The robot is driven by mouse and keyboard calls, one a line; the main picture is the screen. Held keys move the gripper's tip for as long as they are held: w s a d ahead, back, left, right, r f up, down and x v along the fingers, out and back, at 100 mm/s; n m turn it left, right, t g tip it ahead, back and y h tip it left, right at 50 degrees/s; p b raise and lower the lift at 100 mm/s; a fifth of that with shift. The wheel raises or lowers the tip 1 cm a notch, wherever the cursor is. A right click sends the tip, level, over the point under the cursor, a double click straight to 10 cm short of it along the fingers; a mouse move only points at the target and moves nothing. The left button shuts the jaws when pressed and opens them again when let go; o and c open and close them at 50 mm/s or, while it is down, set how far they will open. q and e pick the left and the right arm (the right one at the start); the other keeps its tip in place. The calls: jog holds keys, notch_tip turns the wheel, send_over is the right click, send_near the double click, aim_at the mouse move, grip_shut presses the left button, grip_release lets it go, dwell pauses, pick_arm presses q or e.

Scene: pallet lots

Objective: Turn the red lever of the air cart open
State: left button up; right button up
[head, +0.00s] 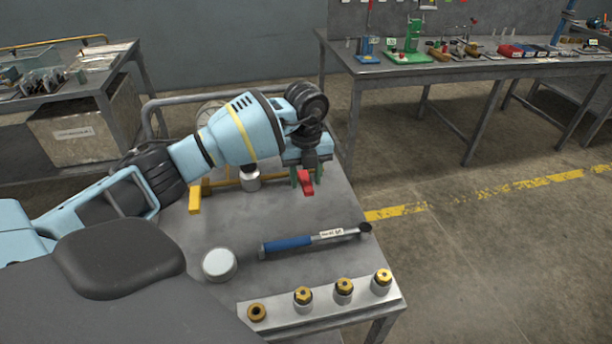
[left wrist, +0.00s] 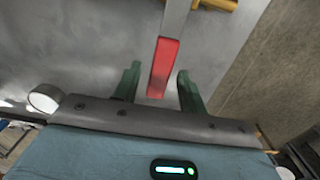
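The red lever (head: 307,184) shows in the head view on the air cart, just below my left gripper (head: 302,178). In the left wrist view the red lever (left wrist: 163,68) stands between the two green fingers of my left gripper (left wrist: 158,85), with a gap on each side. The gripper is open around the lever and does not appear to touch it. The grey metal arm of the lever runs up out of the picture. The air cart top (head: 325,205) is a grey metal plate. My right gripper is not in view.
A blue-handled torque wrench (head: 290,243), a round white-topped can (head: 219,264) and a rail with several brass fittings (head: 344,288) are on the cart top. A yellow handle (head: 195,198) is left of the lever. A workbench (head: 450,68) stands behind; floor at right is clear.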

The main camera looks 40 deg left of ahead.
pick_arm(q)
grip_shut()
